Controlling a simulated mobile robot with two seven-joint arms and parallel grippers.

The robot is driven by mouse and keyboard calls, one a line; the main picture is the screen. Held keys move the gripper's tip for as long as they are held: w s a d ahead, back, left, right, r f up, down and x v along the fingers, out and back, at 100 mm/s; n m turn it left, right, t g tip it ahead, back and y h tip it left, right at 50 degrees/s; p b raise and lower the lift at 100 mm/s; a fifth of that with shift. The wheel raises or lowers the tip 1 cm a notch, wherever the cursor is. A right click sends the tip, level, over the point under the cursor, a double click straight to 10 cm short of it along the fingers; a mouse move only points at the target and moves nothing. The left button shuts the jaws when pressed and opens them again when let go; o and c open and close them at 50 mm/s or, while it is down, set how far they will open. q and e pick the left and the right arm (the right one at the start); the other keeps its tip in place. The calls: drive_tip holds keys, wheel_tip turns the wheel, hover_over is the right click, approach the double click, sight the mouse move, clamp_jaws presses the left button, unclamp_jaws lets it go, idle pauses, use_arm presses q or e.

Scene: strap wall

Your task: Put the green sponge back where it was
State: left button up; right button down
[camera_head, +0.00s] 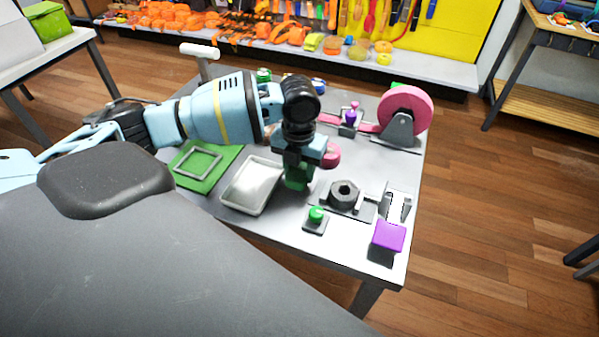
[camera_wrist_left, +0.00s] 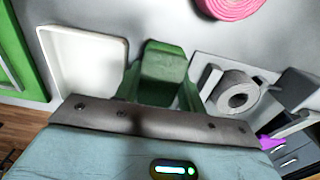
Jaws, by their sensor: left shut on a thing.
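My left gripper (camera_head: 298,176) points down over the table and is shut on the green sponge (camera_head: 296,183). In the left wrist view the green sponge (camera_wrist_left: 165,72) is a block between the fingers, to the right of the white tray (camera_wrist_left: 85,58). In the head view the sponge is mostly hidden by the gripper, just right of the tray (camera_head: 235,200). I cannot tell whether its underside touches the table. My right gripper is not in view.
A green mat with a grey square frame (camera_head: 183,166) lies left of the tray. A hex nut fixture (camera_head: 344,192), a green button (camera_head: 316,214) and a purple block (camera_head: 388,236) are to the right. A pink reel (camera_head: 405,105) stands at the back right.

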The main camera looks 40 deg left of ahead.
sight(299, 169)
use_arm(q)
drive_tip(key=shift+f, duration=0.7)
drive_tip(key=shift+f, duration=0.1)
drive_tip(key=o, duration=0.6)
wheel_tip(299, 169, up, 11)
drive_tip(key=shift+r+p, duration=0.1)
drive_tip(key=shift+p, duration=0.25)
drive_tip(key=shift+r, duration=0.5)
